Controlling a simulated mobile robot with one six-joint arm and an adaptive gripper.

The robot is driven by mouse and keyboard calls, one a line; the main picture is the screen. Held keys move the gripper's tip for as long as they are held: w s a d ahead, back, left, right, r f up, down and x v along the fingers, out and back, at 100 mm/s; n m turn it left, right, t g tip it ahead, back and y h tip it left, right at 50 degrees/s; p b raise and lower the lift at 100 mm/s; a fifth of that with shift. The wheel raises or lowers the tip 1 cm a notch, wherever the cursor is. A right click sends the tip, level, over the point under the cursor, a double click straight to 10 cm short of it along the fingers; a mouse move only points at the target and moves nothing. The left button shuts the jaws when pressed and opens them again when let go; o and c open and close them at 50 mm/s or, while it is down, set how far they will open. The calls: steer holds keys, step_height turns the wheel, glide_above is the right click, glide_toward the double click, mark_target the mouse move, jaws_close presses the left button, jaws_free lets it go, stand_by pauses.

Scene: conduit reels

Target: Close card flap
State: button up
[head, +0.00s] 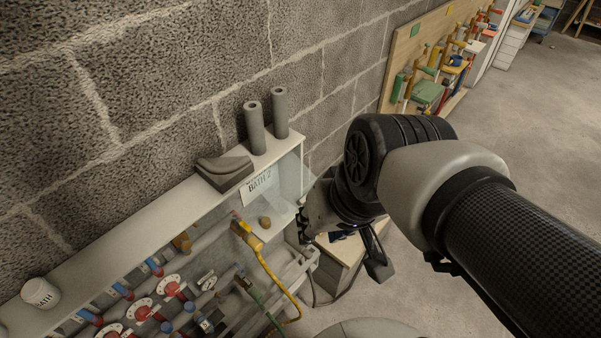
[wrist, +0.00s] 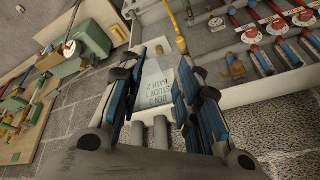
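A white card (head: 258,188) lettered "BATH 2" is at the right end of the grey wall cabinet. In the wrist view the card (wrist: 187,85) shows several printed lines, upside down, between my fingers. A pale, see-through panel (head: 288,199) that looks like the card flap stands out beside it; its hinge and exact angle are unclear. In the wrist view a pale panel (wrist: 154,78) lies between my fingers. My gripper (wrist: 160,82) is open, with nothing clamped between its blue-and-black fingers. In the head view my gripper (head: 338,243) is just right of the cabinet end; contact cannot be told.
Two grey tubes (head: 265,124) and a folded grey item (head: 223,170) rest on the cabinet top (head: 150,222). Red-and-white valves (head: 171,286), pipes and a yellow lever with a hose (head: 246,235) fill its left and middle. A block wall is behind; a tool board (head: 432,60) stands beyond.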

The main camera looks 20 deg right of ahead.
steer(key=w+d+m+p, duration=0.1)
steer(key=w, duration=0.2)
steer(key=w+d+m+y+p, duration=0.1)
steer(key=w+m, duration=0.1)
steer(key=w, duration=0.1)
steer(key=w+d+m+p, duration=0.1)
steer(key=w+m, duration=0.1)
steer(key=w, duration=0.1)
steer(key=shift+w+f+y+p, duration=0.15)
steer(key=shift+f+y+p, duration=0.05)
steer(key=shift+y+p, duration=0.15)
steer(key=c, duration=0.4)
steer(key=w+d+f+m+p, duration=0.1)
steer(key=w+d, duration=0.1)
steer(key=w+d+f+m+p, duration=0.1)
steer(key=w+d+f+m, duration=0.1)
steer(key=d, duration=0.1)
steer(key=w+d+f+m+p, duration=0.1)
steer(key=w+d+f+m, duration=0.1)
steer(key=shift+d, duration=0.4)
jaws_close()
steer(key=b+x, duration=0.5)
steer(key=x, duration=0.9)
steer(key=shift+w+b, duration=0.3)
steer(key=shift+b, duration=0.05)
steer(key=shift+w, duration=0.1)
